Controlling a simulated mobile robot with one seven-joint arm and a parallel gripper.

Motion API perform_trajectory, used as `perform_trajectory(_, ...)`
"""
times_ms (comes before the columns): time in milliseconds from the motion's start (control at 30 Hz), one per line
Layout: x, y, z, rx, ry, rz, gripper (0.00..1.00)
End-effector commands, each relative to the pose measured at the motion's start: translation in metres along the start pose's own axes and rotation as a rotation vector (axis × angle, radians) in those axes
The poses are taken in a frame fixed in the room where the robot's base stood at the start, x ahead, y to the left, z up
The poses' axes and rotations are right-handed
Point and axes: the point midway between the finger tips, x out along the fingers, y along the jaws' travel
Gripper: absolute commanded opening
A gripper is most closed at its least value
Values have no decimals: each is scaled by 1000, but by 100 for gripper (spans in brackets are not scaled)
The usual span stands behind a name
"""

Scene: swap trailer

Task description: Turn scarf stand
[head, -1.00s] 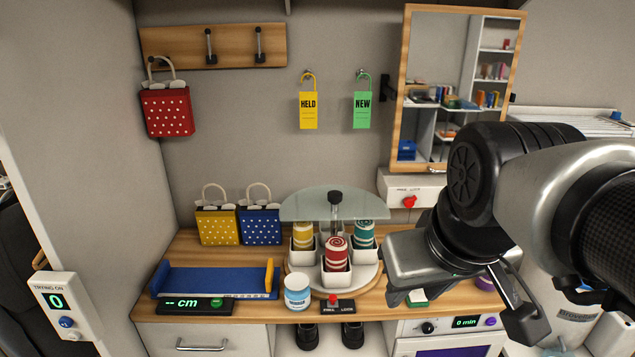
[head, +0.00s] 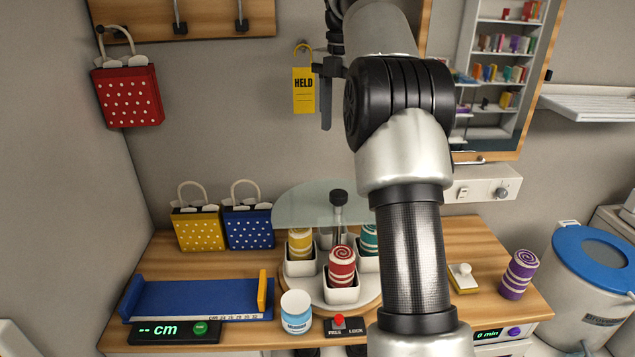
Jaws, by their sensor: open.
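My arm hides the stand's right side. My gripper (head: 327,98) is up at the wall beside the yellow HELD tag (head: 304,92), well above the stand, open, with nothing visible in it.
Yellow (head: 198,229) and blue (head: 249,227) dotted bags stand left of the scarf stand; a red one (head: 127,96) hangs on the wall. A purple roll (head: 518,275) stands at right.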

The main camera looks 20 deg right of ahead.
Motion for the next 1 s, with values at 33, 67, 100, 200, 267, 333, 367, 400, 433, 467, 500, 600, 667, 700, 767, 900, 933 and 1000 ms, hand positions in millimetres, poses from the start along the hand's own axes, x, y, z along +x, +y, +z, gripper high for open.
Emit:
perform_trajectory(33, 4, 0, 1, -7, 1, -1, 54)
perform_trajectory(67, 6, 0, 1, -9, 2, -2, 54)
perform_trajectory(100, 10, 0, 1, -10, 2, -2, 54)
perform_trajectory(200, 26, 0, 1, -9, 2, -3, 54)
perform_trajectory(267, 39, -1, 0, -8, 3, -3, 54)
perform_trajectory(333, 54, 0, 0, -8, 3, -3, 54)
perform_trajectory(367, 60, -1, 0, -8, 3, -3, 54)
perform_trajectory(400, 69, 0, 0, -8, 3, -2, 54)
perform_trajectory(433, 75, 0, 0, -8, 4, -3, 54)
perform_trajectory(467, 82, 0, 0, -8, 3, -2, 54)
perform_trajectory(500, 91, -1, 0, -8, 4, -3, 54)
perform_trajectory(600, 112, -1, 0, -7, 3, -3, 54)
perform_trajectory(667, 124, -1, 0, -7, 2, -3, 54)
perform_trajectory(700, 132, -1, 0, -8, 2, -2, 54)
perform_trajectory(767, 142, 0, 0, -8, 2, -2, 54)
perform_trajectory(900, 161, 0, 0, -8, 1, -1, 54)
perform_trajectory(933, 164, 0, 0, -8, 1, -1, 54)
perform_trajectory(1000, 169, 0, 0, -8, 1, 0, 54)
